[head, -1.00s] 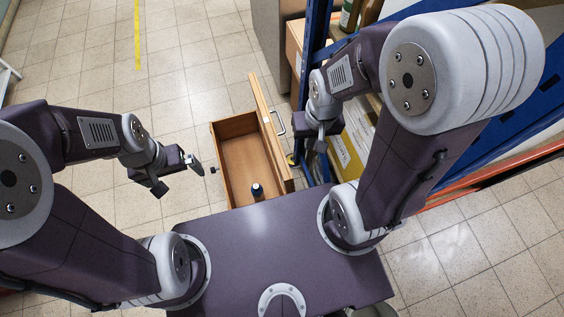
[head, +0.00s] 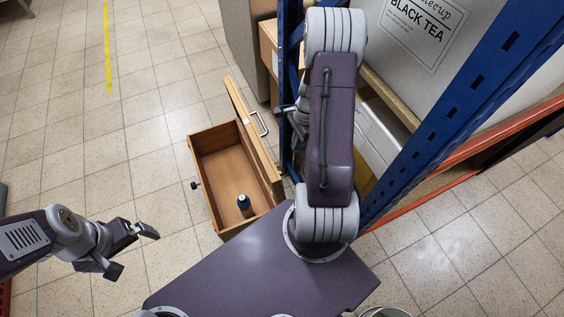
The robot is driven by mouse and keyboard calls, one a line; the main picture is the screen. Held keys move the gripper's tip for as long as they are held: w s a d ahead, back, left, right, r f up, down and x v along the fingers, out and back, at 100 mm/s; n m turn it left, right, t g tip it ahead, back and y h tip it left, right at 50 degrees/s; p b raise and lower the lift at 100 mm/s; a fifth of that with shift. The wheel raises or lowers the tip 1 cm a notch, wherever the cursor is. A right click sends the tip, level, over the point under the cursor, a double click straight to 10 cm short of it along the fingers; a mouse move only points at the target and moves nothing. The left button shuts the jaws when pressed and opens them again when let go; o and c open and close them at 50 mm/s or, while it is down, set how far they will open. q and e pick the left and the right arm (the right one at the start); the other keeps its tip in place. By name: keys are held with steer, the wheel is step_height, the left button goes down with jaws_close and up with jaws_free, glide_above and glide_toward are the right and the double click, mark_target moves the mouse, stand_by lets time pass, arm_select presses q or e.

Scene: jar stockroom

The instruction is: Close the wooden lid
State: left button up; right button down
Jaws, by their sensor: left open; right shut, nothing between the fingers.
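An open wooden box (head: 203,185) stands on the tiled floor just beyond my purple base. Its wooden lid (head: 253,142) stands raised along the right side, tilted up, with a metal handle (head: 259,124) on its outer face. A dark bottle (head: 243,204) stands inside at the near end. My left gripper (head: 131,251) is open and empty over the floor, left of the box and apart from it. My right gripper (head: 284,110) is to the right of the lid near the handle. It is shut and empty, partly hidden by my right arm; I cannot tell whether it touches the lid.
A blue shelf rack (head: 425,125) with orange beams stands close on the right. It holds a large box labelled black tea (head: 425,30). A cardboard box (head: 268,45) stands behind the lid. The tiled floor to the left is clear, with a yellow line (head: 107,50).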

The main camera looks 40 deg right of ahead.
steer(key=w+a+f+b, duration=0.1)
steer(key=a+f+b, duration=0.3)
steer(key=f, duration=0.6)
steer(key=shift+a, duration=0.65)
steer(key=shift+w+r, duration=0.1)
